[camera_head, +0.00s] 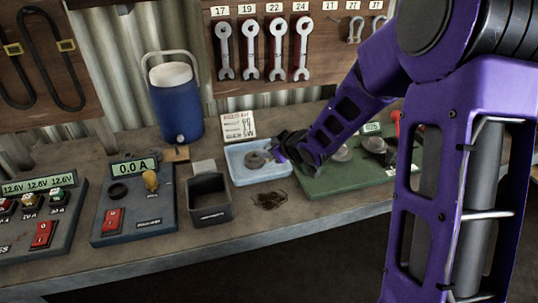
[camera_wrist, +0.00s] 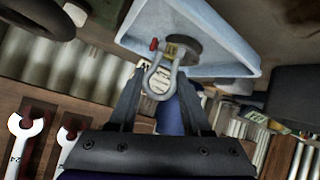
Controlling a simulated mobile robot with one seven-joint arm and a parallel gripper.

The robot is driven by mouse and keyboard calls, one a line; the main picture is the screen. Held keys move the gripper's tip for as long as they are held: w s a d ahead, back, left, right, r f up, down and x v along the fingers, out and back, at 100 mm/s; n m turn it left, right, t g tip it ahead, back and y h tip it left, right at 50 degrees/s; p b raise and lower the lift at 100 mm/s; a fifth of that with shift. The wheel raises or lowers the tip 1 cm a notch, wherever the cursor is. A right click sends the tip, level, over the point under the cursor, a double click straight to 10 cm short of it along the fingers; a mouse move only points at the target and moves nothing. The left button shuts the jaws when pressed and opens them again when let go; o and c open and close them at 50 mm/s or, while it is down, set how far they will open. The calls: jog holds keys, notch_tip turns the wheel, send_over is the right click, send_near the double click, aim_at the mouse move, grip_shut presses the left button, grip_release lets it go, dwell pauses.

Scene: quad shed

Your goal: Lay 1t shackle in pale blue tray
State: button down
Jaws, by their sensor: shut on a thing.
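The shackle (camera_wrist: 161,76), a grey metal bow with a red-ended pin and a yellow mark, sits between my fingertips in the wrist view. My gripper (camera_wrist: 160,72) is shut on it. In the head view my gripper (camera_head: 279,153) is at the right side of the pale blue tray (camera_head: 236,173), and the shackle cannot be made out clearly there. The tray's wall also shows in the wrist view (camera_wrist: 225,35), behind the shackle. A dark round thing (camera_head: 255,160) lies in the tray. I cannot tell whether the shackle touches the tray.
A dark open bin (camera_head: 210,207) stands left of the tray, and a green mat (camera_head: 325,185) with round parts lies to its right. A blue cooler (camera_head: 175,110) and a small sign (camera_head: 238,126) stand behind. Wrenches (camera_head: 250,50) and shackles (camera_head: 355,30) hang on the board.

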jog(key=shift+f, duration=0.6)
jog(key=shift+f+b, duration=0.5)
jog(key=shift+f, duration=0.1)
jog(key=shift+c, duration=1.7)
grip_release()
jog(key=shift+r+p, duration=0.45)
jog(key=shift+p, duration=0.05)
jog(key=p+v, duration=0.3)
jog(key=v, duration=0.9)
